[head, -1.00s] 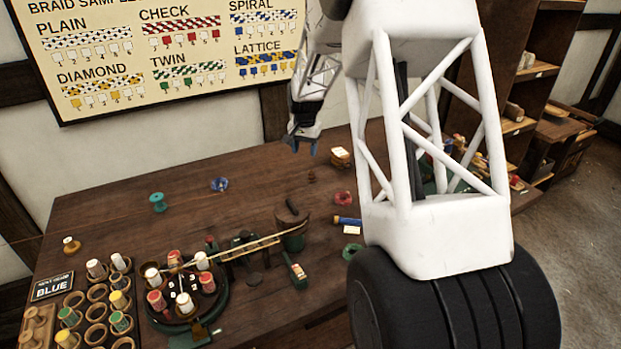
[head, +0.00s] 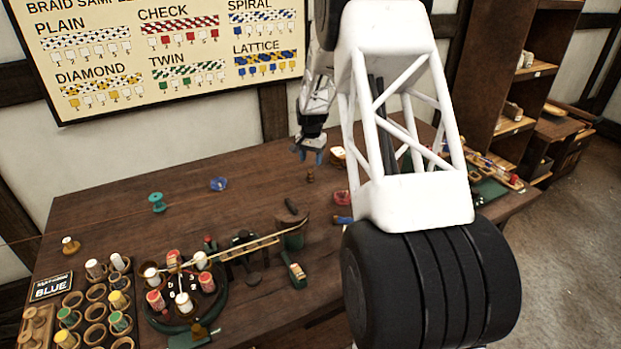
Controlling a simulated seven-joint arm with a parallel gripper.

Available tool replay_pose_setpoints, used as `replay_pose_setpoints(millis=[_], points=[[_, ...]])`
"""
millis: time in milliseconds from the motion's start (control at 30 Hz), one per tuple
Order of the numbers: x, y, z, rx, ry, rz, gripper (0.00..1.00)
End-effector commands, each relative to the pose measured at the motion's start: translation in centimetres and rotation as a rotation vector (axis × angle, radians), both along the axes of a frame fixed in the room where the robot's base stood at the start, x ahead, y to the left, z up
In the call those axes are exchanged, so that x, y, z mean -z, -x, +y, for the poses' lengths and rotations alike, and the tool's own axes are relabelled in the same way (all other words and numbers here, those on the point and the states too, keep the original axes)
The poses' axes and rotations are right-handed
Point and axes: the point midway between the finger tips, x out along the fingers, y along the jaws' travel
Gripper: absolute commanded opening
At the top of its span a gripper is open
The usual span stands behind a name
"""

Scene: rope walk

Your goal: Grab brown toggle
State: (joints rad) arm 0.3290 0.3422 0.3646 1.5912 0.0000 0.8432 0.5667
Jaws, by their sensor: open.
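A small brown piece that looks like the brown toggle (head: 310,174) stands on the dark wooden table (head: 120,205), towards the back and right of the middle. It is too small in the head view to make out its exact shape.
A pale stack (head: 338,153) lies close right of my gripper, partly hidden by my arm. A teal spool (head: 157,202) and blue coil (head: 218,184) are left. The braiding wheel (head: 222,290) stands in front.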

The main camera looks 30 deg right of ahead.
Motion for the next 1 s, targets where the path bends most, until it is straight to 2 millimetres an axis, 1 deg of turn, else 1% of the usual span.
replay_pose_setpoints(millis=[100,233,667,767,1000], points=[[1.1,0.0,0.0,0.000,-0.001,0.002,0.54],[1.9,0.0,0.0,0.000,0.000,0.001,0.54],[2.3,0.0,0.0,0.000,-0.001,0.001,0.54],[2.9,-0.1,0.0,0.000,0.000,0.001,0.54],[5.5,-0.3,0.1,0.000,0.000,0.001,0.54]])
